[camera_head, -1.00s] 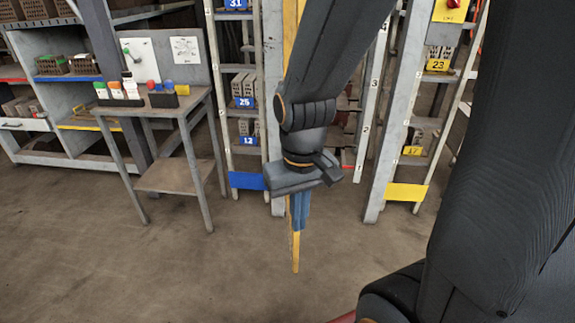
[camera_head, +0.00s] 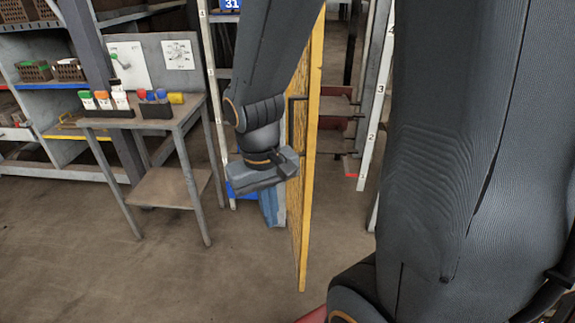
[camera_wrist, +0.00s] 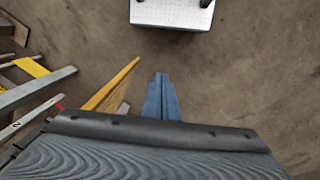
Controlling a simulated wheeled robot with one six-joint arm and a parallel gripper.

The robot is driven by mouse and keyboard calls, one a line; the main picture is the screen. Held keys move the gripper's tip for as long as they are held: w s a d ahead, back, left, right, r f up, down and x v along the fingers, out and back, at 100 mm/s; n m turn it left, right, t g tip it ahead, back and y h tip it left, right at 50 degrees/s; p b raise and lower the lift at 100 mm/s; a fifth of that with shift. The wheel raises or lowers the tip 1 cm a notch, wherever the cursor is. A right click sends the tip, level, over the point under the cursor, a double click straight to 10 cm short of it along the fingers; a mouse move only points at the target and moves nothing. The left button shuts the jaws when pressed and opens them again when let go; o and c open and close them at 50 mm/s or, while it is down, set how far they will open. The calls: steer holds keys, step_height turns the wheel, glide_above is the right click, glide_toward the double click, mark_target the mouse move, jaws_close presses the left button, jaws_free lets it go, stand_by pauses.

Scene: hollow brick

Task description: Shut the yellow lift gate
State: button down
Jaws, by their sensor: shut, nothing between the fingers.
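My wrist hides part of the gate's left face. In the wrist view, the gate (camera_wrist: 112,85) is a slanted yellow panel left of my shut fingers (camera_wrist: 160,95). A narrow gap shows between their visible parts there; contact lower down cannot be told.
The lift's grey upright with numbers (camera_head: 375,110) is right of the gate. The concrete floor (camera_head: 150,275) in front is clear.

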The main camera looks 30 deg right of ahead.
steer(key=w+d+r+m+t+h+p, duration=0.1)
steer(key=w+d+r+m+h+p, duration=0.15)
steer(key=w, duration=0.45)
steer(key=w+d+r+m+t+h+p, duration=0.1)
steer(key=w+d+m+h+p, duration=0.25)
steer(key=w, duration=0.35)
steer(key=d+f+n+p, duration=0.1)
steer(key=d+f+p, duration=0.4)
steer(key=d+f, duration=0.3)
steer(key=shift+d, duration=0.25)
steer(key=shift+w, duration=0.1)
